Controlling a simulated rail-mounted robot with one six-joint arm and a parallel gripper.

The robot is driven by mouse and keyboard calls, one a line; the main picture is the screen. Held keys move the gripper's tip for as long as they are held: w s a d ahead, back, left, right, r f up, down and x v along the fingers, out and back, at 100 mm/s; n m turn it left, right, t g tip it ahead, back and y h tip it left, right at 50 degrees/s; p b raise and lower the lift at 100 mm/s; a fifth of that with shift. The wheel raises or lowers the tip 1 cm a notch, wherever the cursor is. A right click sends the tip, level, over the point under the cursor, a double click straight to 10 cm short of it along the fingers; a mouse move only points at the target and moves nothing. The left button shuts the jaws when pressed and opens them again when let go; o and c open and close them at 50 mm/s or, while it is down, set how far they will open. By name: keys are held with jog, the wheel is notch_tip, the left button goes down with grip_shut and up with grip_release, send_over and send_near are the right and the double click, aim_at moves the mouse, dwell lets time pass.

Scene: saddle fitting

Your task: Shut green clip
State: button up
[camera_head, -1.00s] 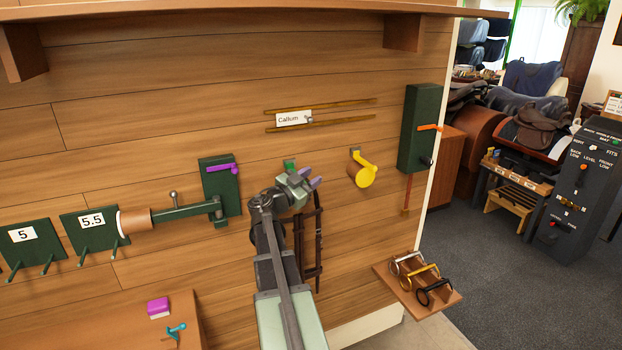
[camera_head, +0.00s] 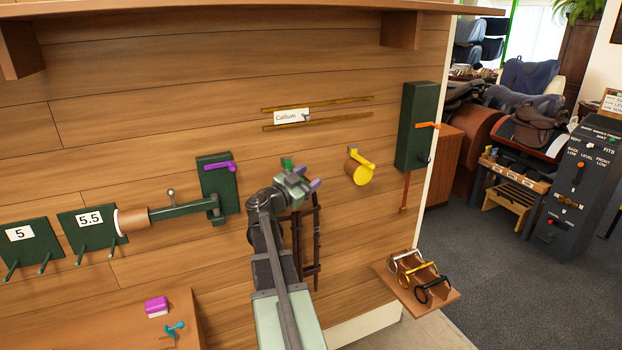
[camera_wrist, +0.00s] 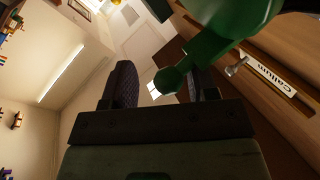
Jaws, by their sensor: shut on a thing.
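The green clip (camera_head: 287,162) is on the wooden wall, mostly hidden behind my gripper in the head view. In the wrist view the green clip (camera_wrist: 211,48) is large, with a rounded body at the top and an arm running down to a rounded end between my fingers. My gripper (camera_head: 305,184) is at the clip against the wall. In the wrist view my gripper (camera_wrist: 163,85) has one dark finger on each side of the clip's end and is shut on it. Contact at the right finger is partly hidden.
A yellow clip (camera_head: 358,171) is on the wall to the right. Dark straps (camera_head: 309,240) hang just below my gripper. A name card (camera_head: 290,117) between two rods is above. A dark green box (camera_head: 415,125) with an orange lever is further right. A purple-levered bracket (camera_head: 214,190) is left.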

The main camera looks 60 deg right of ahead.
jog(key=shift+w+a+f, duration=0.1)
jog(key=shift+w+f, duration=0.25)
jog(key=v, duration=1)
jog(key=shift+a+r+b, duration=0.2)
jog(key=shift+a+b, duration=0.2)
jog(key=shift+b, duration=0.05)
jog(key=shift+s, duration=0.15)
